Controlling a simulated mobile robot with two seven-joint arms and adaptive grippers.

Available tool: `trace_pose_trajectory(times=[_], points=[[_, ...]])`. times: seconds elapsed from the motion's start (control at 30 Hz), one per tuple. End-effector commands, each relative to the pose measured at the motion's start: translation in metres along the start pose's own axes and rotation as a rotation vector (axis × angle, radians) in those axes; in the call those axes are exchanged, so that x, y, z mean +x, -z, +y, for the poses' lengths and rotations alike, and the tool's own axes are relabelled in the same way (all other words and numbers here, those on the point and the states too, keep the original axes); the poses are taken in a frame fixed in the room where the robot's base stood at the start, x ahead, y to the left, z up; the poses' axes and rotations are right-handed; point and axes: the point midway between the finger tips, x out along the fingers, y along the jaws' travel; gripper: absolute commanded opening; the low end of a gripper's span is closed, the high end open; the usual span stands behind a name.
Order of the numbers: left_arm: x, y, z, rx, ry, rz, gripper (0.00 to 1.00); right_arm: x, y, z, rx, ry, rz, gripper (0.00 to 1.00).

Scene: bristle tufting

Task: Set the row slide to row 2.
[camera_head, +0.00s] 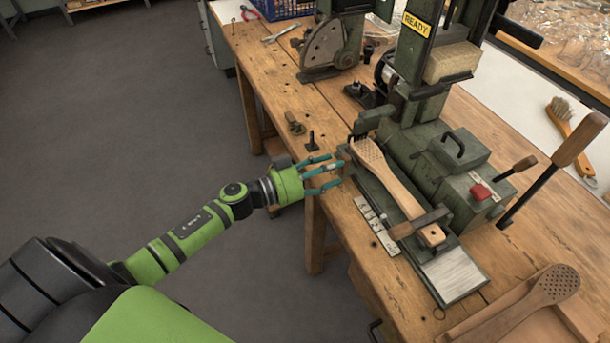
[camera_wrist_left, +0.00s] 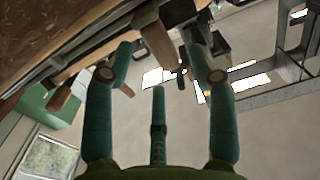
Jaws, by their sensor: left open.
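A dark green tufting machine (camera_head: 455,180) stands on the wooden bench. At its front is a low slide bed (camera_head: 455,273) with a bare metal plate at its near end. A perforated wooden brush blank (camera_head: 393,183) lies on the bed under a clamp with a wooden handle (camera_head: 407,229). A pale marked scale strip (camera_head: 377,225) lies along the bed's left side; its markings are too small to read. My left gripper (camera_head: 325,173) is open at the bench's front edge, by the bed's far-left end. In the left wrist view, its fingers (camera_wrist_left: 163,70) hold nothing. My right gripper is out of view.
A long wooden-handled lever (camera_head: 550,180) and a red button (camera_head: 480,192) are at the machine's right. A "READY" sign (camera_head: 417,24) hangs above. A small black post (camera_head: 312,141) stands near my left gripper. Another brush blank (camera_head: 545,290) lies at lower right.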

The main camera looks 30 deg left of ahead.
Motion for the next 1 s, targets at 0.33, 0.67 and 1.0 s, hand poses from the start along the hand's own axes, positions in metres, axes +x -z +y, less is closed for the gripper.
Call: trace_pose_trajectory(times=[0.33, 0.67, 1.0], points=[[-0.07, -0.001, 0.001, -0.001, 0.0, -0.003, 0.57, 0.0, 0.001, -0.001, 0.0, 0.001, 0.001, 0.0], [-0.088, 0.0, 0.0, 0.001, 0.0, 0.0, 0.57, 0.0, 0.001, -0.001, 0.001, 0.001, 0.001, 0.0], [-0.088, 0.0, 0.0, 0.001, 0.001, 0.0, 0.57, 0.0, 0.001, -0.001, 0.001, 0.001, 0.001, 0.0]])
